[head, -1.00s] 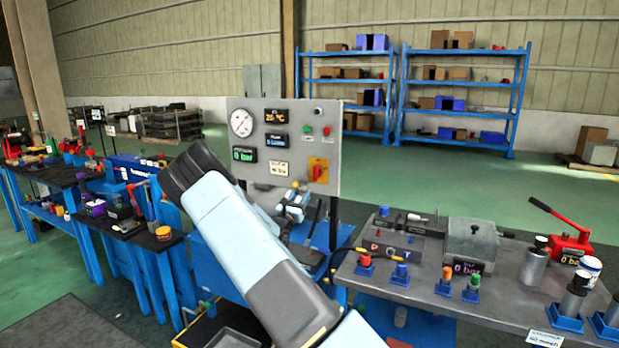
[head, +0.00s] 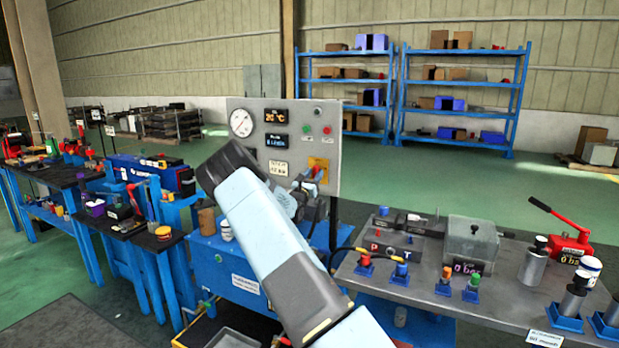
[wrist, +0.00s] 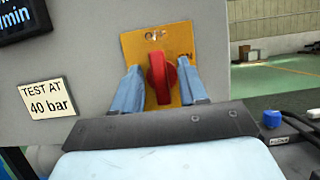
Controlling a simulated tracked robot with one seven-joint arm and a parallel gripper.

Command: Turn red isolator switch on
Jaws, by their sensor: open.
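The red isolator switch (wrist: 162,78) sits on a yellow plate (wrist: 178,40) on the grey panel. My gripper (wrist: 164,84) is open, with one blue-grey finger on each side of the red handle. I cannot tell whether either finger touches it. In the head view my gripper (head: 306,182) is small in front of the panel's lower right, and the yellow plate (head: 318,163) shows just behind it, with the handle partly hidden.
The grey panel (head: 335,120) also carries a round gauge (head: 241,123), displays, and green and red buttons. A "TEST AT 40 bar" label (wrist: 47,98) is left of the switch. A bench (head: 425,290) with fittings stands to the right. Open floor lies behind the panel.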

